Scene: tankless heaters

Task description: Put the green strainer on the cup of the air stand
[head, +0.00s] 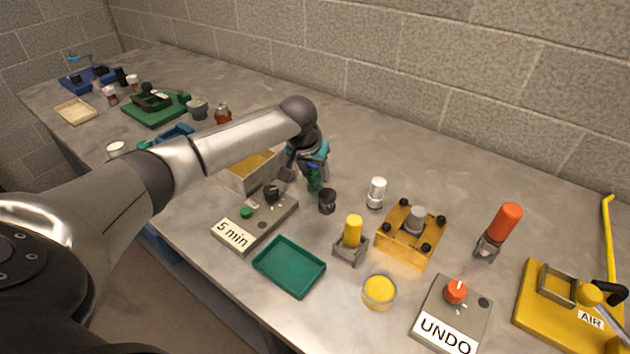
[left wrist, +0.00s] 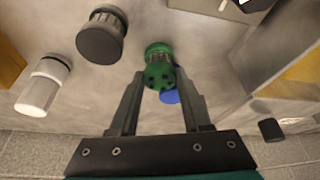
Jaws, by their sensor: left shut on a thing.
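The green strainer (head: 314,182) is held by my left gripper (head: 311,172) just above the worktop, left of a black jar. In the left wrist view the green strainer (left wrist: 158,66) sits between the fingertips of the left gripper (left wrist: 158,84), with its holed face toward the camera. A blue piece (left wrist: 171,97) shows partly behind it. The yellow air stand (head: 535,314), labelled AIR, stands at the right end of the table, far from the gripper. It carries a square metal holder (head: 557,286); I cannot make out a cup clearly. My right gripper is not in view.
A black jar (head: 327,201) and white-capped jar (head: 377,193) stand near the gripper. An orange block (head: 405,250), yellow-handled tool (head: 353,230), red-handled tool (head: 503,226) and UNDO box (head: 450,318) lie toward the stand. A green tray (head: 289,267) is in front. The back strip by the wall is clear.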

